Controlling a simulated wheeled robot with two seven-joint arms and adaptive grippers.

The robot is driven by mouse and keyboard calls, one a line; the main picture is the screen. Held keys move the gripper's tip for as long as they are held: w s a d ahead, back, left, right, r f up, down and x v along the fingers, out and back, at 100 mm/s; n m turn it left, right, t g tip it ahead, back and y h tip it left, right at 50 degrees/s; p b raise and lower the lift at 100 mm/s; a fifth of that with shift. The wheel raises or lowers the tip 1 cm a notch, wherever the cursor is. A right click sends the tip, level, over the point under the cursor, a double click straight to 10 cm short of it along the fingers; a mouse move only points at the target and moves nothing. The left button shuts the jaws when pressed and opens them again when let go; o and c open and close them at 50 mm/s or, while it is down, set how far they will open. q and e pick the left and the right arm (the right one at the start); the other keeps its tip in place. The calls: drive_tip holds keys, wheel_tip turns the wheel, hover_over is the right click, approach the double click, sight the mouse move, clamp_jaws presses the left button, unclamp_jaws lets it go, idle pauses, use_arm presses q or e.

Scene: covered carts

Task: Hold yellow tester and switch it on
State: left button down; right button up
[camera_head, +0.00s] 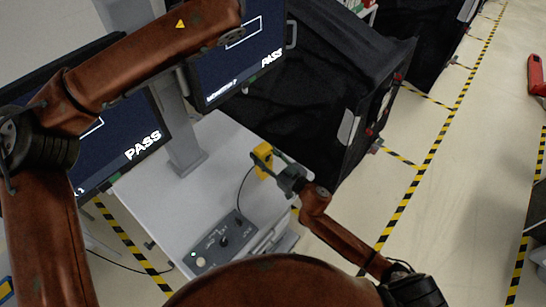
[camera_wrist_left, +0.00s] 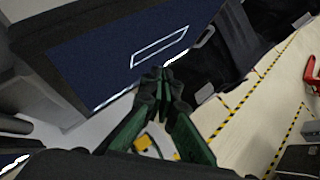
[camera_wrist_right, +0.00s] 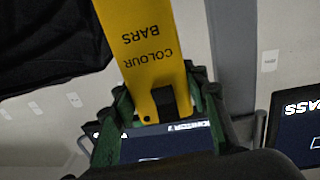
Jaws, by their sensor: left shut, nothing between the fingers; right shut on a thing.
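The yellow tester (camera_head: 263,158) is in my right gripper (camera_head: 277,168), above the right back part of the white table. In the right wrist view the tester (camera_wrist_right: 143,45) shows its yellow face with the words "COLOUR BARS" and a black part near the fingers. My right gripper (camera_wrist_right: 160,110) is shut on its lower end. A thin dark cable hangs from the tester to the table. I cannot tell the state of its switch. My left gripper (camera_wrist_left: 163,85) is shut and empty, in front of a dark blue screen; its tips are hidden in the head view.
Two monitors (camera_head: 140,115) (camera_head: 235,65) on a grey post show "PASS". A grey control box (camera_head: 222,240) with knobs lies on the white table (camera_head: 160,205). A black covered cart (camera_head: 320,85) stands close behind the tester. The floor at right is mostly clear.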

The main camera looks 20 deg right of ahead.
use_arm(q)
drive_tip(key=s+d+f+n+g+y, duration=0.1)
drive_tip(key=s+d+f+n+g, duration=0.15)
drive_tip(key=f, duration=0.85)
drive_tip(key=s+d+f+n+g+y, duration=0.15)
drive_tip(key=s+d+f, duration=0.25)
drive_tip(key=f, duration=0.6)
drive_tip(key=n+g+y, duration=0.2)
drive_tip(key=n+g, duration=0.1)
drive_tip(key=n, duration=0.2)
approach(268, 158)
drive_tip(key=s+d, duration=0.3)
drive_tip(key=s, duration=0.1)
drive_tip(key=shift+f, duration=0.3)
drive_tip(key=w+a+f, duration=0.2)
drive_tip(key=w+f, duration=0.3)
drive_tip(key=f, duration=0.2)
drive_tip(key=shift+a+f, duration=0.3)
